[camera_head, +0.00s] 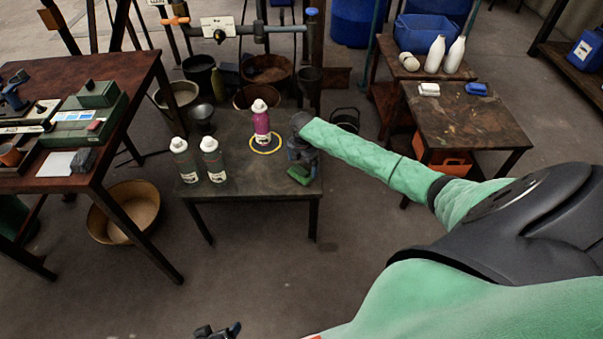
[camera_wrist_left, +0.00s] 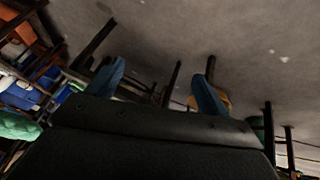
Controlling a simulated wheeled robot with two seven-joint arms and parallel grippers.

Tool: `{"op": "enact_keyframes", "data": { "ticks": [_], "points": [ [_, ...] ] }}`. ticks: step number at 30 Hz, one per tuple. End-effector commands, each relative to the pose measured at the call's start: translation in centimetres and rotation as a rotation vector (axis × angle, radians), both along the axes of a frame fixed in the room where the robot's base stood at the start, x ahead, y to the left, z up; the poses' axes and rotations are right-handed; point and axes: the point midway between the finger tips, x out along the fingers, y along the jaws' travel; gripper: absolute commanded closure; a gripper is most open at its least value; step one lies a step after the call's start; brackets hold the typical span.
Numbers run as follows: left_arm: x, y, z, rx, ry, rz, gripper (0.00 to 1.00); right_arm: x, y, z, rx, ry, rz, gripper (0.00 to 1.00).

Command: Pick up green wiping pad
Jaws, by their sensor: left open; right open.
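The green wiping pad (camera_head: 298,178) is at the right front edge of the low middle table (camera_head: 235,187). My right gripper (camera_head: 301,160) points down right above the pad, with its jaws open. Its fingers partly cover the pad, and I cannot tell whether they touch it. My left gripper (camera_head: 218,331) shows only at the bottom edge of the head view. In the left wrist view its two blue fingers (camera_wrist_left: 160,82) are spread apart with nothing between them.
A magenta bottle (camera_head: 261,124) stands in a yellow ring on the middle table. Two grey bottles (camera_head: 212,160) stand at its left. A dark side table (camera_head: 465,115) holds a white pad (camera_head: 429,89) and a blue pad (camera_head: 477,88). Floor in front is clear.

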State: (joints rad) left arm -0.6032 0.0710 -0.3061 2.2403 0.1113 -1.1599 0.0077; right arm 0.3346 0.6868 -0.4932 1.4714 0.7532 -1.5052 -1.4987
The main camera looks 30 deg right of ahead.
Motion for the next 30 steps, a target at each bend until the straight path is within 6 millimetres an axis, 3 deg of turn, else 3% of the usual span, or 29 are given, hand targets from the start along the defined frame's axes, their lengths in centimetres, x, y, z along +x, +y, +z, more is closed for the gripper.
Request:
{"op": "enact_keyframes", "data": {
  "ticks": [6,13,14,19,21,30],
  "points": [
    [-0.2,0.1,1.3,0.001,0.009,-0.004,0.21,-0.1,0.0,-2.7,0.001,-0.001,0.000,0.00],
    [-0.3,0.1,1.3,0.003,0.014,-0.005,0.21,0.0,0.0,-3.0,0.000,-0.002,0.000,0.00],
    [-0.3,0.1,1.3,0.003,0.014,-0.005,0.21,0.0,0.0,-3.0,0.000,-0.002,0.000,0.02],
    [-0.3,0.1,1.3,0.003,0.013,-0.005,0.21,-0.1,0.0,-3.0,0.000,-0.001,0.000,0.33],
    [-0.3,0.1,1.3,0.002,0.012,-0.005,0.21,0.0,0.0,-3.0,0.000,-0.002,0.000,0.36],
    [-0.1,0.1,1.2,0.002,0.006,-0.004,0.21,0.0,0.0,-2.2,0.000,-0.002,0.001,0.37]
  ]
}}
